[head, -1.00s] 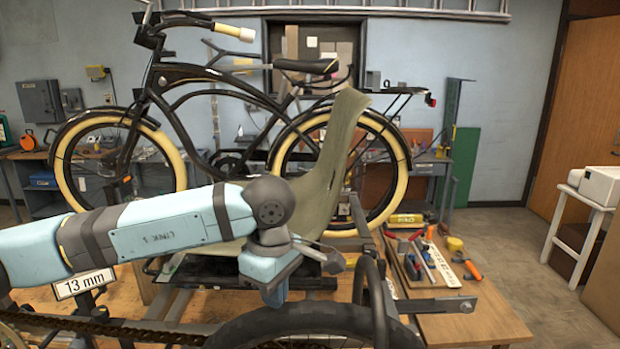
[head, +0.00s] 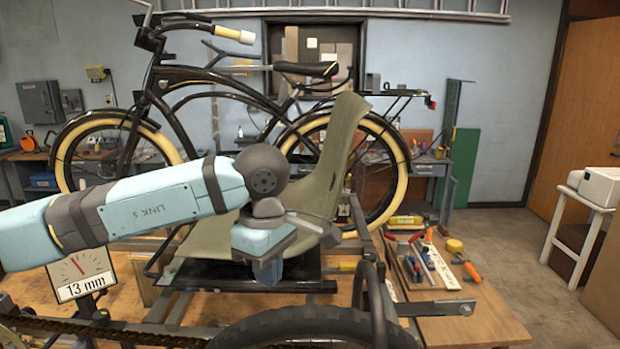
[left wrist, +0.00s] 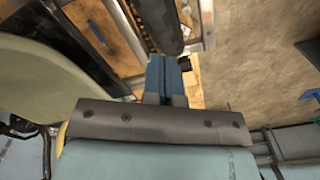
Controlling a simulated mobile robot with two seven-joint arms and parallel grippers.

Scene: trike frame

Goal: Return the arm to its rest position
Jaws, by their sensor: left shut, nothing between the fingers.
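My left gripper (head: 267,274) hangs fingers down at the end of my left arm, in front of the olive-green seat (head: 338,130) and above the bench. It is shut and empty, clear of the dark tyre (head: 310,325) below it. In the left wrist view the blue fingers (left wrist: 165,78) are together, with the tyre (left wrist: 157,18) beyond them and the seat (left wrist: 40,90) at the left. The trike frame (head: 375,295) stands on the wooden bench, partly hidden by my arm. My right gripper is not in view.
A dial with a "13 mm" sign (head: 82,275) stands at the left, below my forearm. A tool board (head: 425,265) with several tools lies on the right of the bench (head: 480,320). A black bicycle (head: 215,82) stands behind. The floor at the right (head: 510,240) is clear.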

